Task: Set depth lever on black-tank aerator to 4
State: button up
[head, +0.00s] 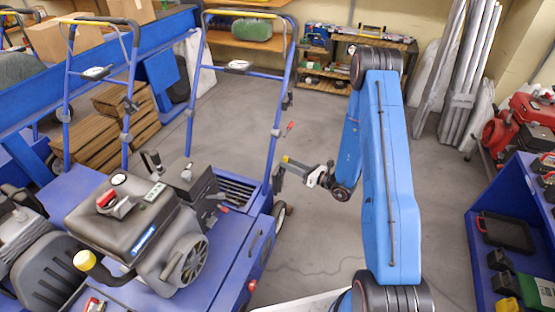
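A blue aerator with a black tank (118,222) on its engine stands at the lower left. Its tall blue handle frame (275,130) rises behind the engine. Another small red-tipped part (223,209) shows beside the engine. I cannot tell which is the depth lever, and no scale numbers are readable. My gripper (284,166) points left, near the lower part of the right upright and below the red-tipped lever. Its fingers are too small to tell their opening or contact.
Another blue handle frame (68,100) stands at the left. A blue shelf unit (483,235) with cases stands at the right, and red machines (510,128) sit behind it. Grey floor (310,235) is open between aerator and shelf.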

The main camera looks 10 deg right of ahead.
jog(key=x, duration=0.6)
jog(key=shift+w+a, duration=0.2)
grip_shut()
